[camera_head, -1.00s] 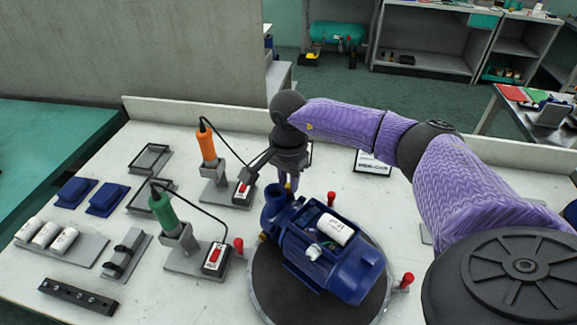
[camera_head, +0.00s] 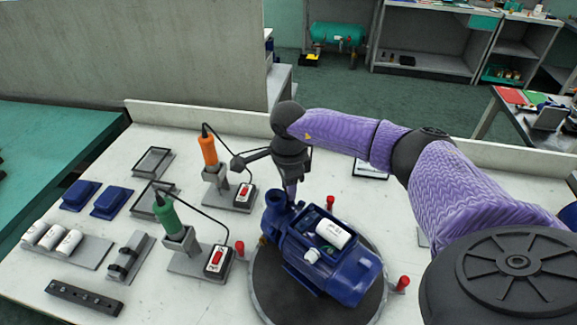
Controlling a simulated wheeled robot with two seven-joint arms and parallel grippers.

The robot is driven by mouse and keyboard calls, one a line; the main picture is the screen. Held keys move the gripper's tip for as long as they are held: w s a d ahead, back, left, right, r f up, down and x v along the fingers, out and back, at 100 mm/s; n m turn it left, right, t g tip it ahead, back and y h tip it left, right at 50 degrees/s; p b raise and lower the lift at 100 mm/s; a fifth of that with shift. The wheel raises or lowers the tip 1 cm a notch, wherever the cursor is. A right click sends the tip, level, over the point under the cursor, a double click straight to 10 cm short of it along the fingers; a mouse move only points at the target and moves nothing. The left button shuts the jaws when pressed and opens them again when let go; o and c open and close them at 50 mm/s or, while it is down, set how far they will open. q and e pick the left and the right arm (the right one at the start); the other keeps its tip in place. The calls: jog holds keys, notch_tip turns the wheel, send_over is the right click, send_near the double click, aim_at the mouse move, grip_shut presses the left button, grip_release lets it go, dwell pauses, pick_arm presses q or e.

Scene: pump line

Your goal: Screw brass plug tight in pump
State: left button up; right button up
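The blue pump (camera_head: 345,277) lies on a round dark turntable (camera_head: 264,292) near the front of the bench. My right gripper (camera_head: 291,196) points down at the pump's upright port at its back left end, and its fingertips are at or just above it. They are too small and partly hidden to tell whether they are open or shut. No brass plug shows clearly between them. A small brass-coloured spot (camera_head: 262,240) shows low on the pump's left side. My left gripper is not in view.
An orange-handled tool (camera_head: 208,151) and a green-handled tool (camera_head: 168,216) stand in grey holders left of the pump. Red-topped pegs (camera_head: 402,284) stand around the turntable. Blue blocks (camera_head: 112,201), white cylinders (camera_head: 69,242) and a dark bar (camera_head: 84,297) lie farther left.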

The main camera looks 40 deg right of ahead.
jog(key=shift+o, duration=1.4)
jog(key=shift+f+n+b, duration=0.1)
jog(key=shift+n+b, duration=0.3)
jog(key=shift+n, duration=0.2)
jog(key=shift+n+b, duration=0.3)
jog(key=shift+n, duration=0.6)
jog(key=n+b, duration=0.1)
jog(key=n, duration=0.2)
jog(key=shift+n, duration=0.5)
